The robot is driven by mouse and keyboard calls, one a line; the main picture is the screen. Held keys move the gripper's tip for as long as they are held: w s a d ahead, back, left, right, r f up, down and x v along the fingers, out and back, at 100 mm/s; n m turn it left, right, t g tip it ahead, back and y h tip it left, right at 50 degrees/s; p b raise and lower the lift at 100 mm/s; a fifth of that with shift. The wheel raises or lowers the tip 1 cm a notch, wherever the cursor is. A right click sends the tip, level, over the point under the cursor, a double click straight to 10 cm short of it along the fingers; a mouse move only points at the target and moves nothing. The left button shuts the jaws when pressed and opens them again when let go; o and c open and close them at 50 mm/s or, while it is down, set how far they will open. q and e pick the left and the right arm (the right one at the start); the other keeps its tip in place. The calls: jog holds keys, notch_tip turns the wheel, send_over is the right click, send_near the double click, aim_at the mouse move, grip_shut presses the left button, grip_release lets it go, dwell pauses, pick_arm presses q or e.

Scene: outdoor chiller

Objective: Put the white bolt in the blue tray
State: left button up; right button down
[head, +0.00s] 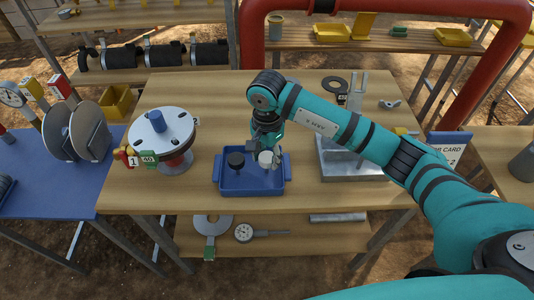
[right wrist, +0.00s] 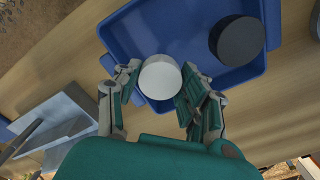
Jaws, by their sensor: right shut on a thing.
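The blue tray (head: 252,184) sits near the front edge of the wooden table in the head view. It also fills the upper part of the right wrist view (right wrist: 180,25). The white bolt (head: 265,158) shows its round pale head over the tray, and it is large in the right wrist view (right wrist: 160,77). My right gripper (head: 272,154) is shut on the white bolt, with a finger on each side of it in the wrist view (right wrist: 155,95). Whether the bolt touches the tray floor I cannot tell. My left gripper is not in view.
A black round-headed piece (head: 236,161) stands in the tray, left of the white bolt. A white flange with a blue stud (head: 160,128) stands left of the tray. A grey metal block (head: 345,165) lies to the right. A red pipe (head: 252,50) frames the back.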

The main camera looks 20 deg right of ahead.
aim_at(267, 157)
jog(key=shift+f, duration=0.15)
jog(key=c, duration=0.7)
grip_release()
jog(key=shift+c, duration=0.2)
jog(key=shift+r, duration=0.6)
notch_tip(267, 157, up, 11)
jog(key=b, duration=0.3)
jog(key=shift+s, duration=0.1)
